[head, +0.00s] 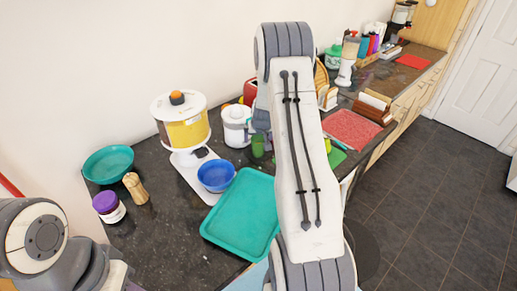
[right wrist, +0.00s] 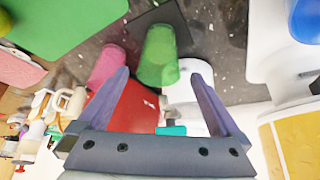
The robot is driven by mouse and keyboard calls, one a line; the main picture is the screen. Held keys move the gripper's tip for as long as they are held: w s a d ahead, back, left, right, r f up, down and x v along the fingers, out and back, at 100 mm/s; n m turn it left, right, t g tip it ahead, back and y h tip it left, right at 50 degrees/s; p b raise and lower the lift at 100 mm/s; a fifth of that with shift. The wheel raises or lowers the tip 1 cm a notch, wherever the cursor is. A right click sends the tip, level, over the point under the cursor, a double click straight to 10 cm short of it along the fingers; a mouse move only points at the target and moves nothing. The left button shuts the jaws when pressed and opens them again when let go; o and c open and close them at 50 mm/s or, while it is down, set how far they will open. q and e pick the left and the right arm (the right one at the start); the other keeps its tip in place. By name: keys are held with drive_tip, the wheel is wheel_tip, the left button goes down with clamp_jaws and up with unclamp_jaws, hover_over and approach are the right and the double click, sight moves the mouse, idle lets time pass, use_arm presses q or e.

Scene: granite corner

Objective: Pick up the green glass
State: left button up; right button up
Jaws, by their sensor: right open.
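The green glass (head: 258,146) stands on the dark speckled counter, just left of my right arm in the head view. In the right wrist view the green glass (right wrist: 158,52) appears between and beyond the fingertips of my right gripper (right wrist: 159,74). The right gripper is open, with nothing held between its fingers. Its fingers are mostly hidden behind my arm in the head view. I cannot tell whether either finger touches the glass. The left gripper is not in view; only part of my left arm shows at the lower left.
A pink glass (right wrist: 107,64) stands close beside the green one. A white canister (head: 236,126), red object (right wrist: 128,108), blue bowl (head: 216,175) and teal tray (head: 243,212) are nearby. A green cutting board (right wrist: 70,22) lies on the other side. Bare counter shows around (head: 175,215).

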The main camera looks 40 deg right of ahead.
sight(258, 142)
drive_tip(key=b+x, duration=0.1)
drive_tip(key=x, duration=0.4)
drive_tip(key=shift+s+f, duration=0.15)
drive_tip(key=shift+s, duration=0.05)
drive_tip(key=c, duration=1.4)
